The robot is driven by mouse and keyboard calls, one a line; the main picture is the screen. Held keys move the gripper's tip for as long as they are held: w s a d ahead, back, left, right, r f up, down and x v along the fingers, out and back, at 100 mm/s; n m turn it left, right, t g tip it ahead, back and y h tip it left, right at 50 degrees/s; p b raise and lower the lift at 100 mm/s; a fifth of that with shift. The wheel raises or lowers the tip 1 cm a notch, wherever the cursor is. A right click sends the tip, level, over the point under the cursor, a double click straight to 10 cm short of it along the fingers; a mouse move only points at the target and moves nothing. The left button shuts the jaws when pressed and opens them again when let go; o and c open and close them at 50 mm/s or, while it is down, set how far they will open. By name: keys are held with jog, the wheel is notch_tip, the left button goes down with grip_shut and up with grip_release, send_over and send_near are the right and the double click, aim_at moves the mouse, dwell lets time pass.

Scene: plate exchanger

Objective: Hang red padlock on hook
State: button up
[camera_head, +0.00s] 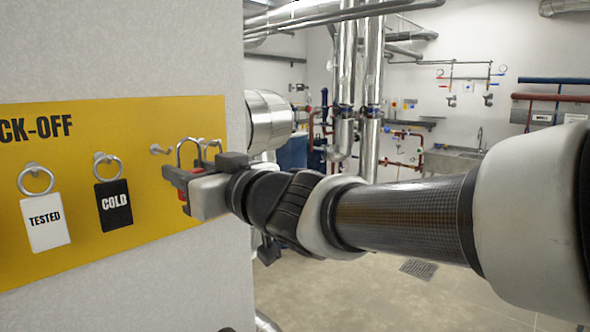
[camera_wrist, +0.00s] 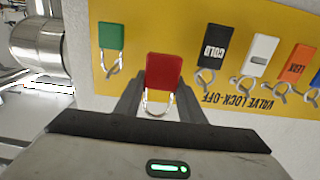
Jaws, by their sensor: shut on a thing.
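The red padlock (camera_wrist: 164,72) is between the fingers of my gripper (camera_wrist: 158,98) in the wrist view, with its silver shackle toward the gripper body. In the head view my gripper (camera_head: 190,182) is shut on the padlock in front of the yellow lock-off board (camera_head: 75,165). Only bits of its red body (camera_head: 173,176) show there, with the shackle (camera_head: 187,148) standing up above the jaws. A bare metal hook (camera_head: 160,149) sticks out of the board just left of the shackle. The shackle looks apart from this hook, but the depth between them is hard to tell.
A white TESTED tag (camera_head: 46,223) and a black COLD tag (camera_head: 114,205) hang on rings left of my gripper. The wrist view also shows a green tag (camera_wrist: 111,36) and an orange tag (camera_wrist: 296,66). A thick metal pipe (camera_head: 268,120) stands behind the wall's right edge.

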jog(key=shift+f+b+x, duration=0.15)
jog(key=shift+b+x, duration=0.05)
jog(key=shift+x, duration=1.35)
jog(key=shift+f+b+x, duration=0.2)
jog(key=shift+b+x, duration=0.05)
jog(key=shift+x, duration=1.3)
jog(key=shift+f+b+x, duration=0.15)
jog(key=shift+b+x, duration=0.05)
jog(key=shift+x, duration=1.35)
jog(key=shift+s, duration=0.1)
jog(key=shift+r+p+v, duration=0.1)
jog(key=shift+p+v, duration=0.5)
jog(key=shift+v, duration=1.45)
jog(key=shift+r+p+v, duration=0.15)
jog(key=shift+p+v, duration=0.4)
jog(key=shift+v, duration=1.5)
